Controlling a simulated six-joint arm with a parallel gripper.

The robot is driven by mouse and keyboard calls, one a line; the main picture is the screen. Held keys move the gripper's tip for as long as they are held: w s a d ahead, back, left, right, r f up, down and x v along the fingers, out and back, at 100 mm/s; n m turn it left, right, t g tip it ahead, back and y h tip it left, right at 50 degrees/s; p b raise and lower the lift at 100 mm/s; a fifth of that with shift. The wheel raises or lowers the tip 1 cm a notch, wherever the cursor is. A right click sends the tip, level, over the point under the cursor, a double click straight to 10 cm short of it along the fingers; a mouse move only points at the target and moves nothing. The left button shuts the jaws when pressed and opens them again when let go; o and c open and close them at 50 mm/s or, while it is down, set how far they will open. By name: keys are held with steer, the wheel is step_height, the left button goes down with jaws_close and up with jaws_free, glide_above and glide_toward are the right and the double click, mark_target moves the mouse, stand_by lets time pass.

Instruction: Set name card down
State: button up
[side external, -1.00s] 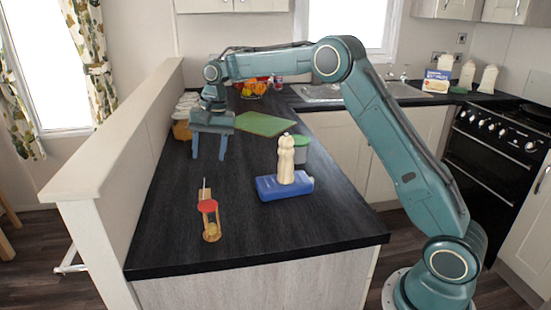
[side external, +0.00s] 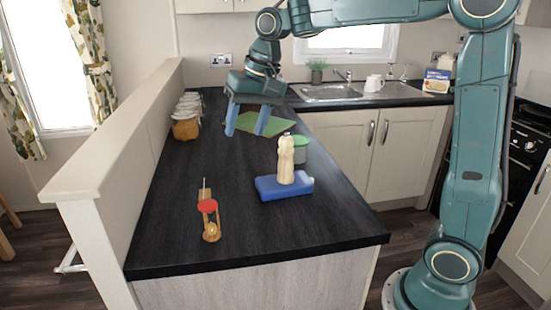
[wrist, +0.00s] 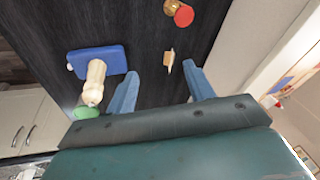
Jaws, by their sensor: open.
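The likely name card (side external: 204,188) is a thin pale upright piece with a wooden part at its foot, seen nearly edge-on on the dark counter. It also shows in the wrist view (wrist: 169,61), small and tan, standing apart from the fingers and in line with the gap between them. My gripper (side external: 247,132) is open and empty, with two blue fingers pointing down, above the far part of the counter. In the wrist view my gripper (wrist: 162,75) has nothing between its fingers.
A red-topped wooden item (side external: 208,208) is just in front of the card. A cream bottle (side external: 286,160) stands on a blue box (side external: 268,189), with a green-lidded tub (side external: 301,150) behind. A green board (side external: 265,124) and jars (side external: 186,125) are farther back. The counter's left-middle is clear.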

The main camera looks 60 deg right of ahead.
steer(key=s+f+n+t, duration=0.1)
steer(key=s+f+n, duration=0.1)
steer(key=s, duration=1)
steer(key=s+f+n+t+h, duration=0.1)
steer(key=s+f+n, duration=0.1)
steer(key=s, duration=1)
steer(key=shift+s+n, duration=0.35)
steer(key=shift+n, duration=0.25)
steer(key=shift+f, duration=0.1)
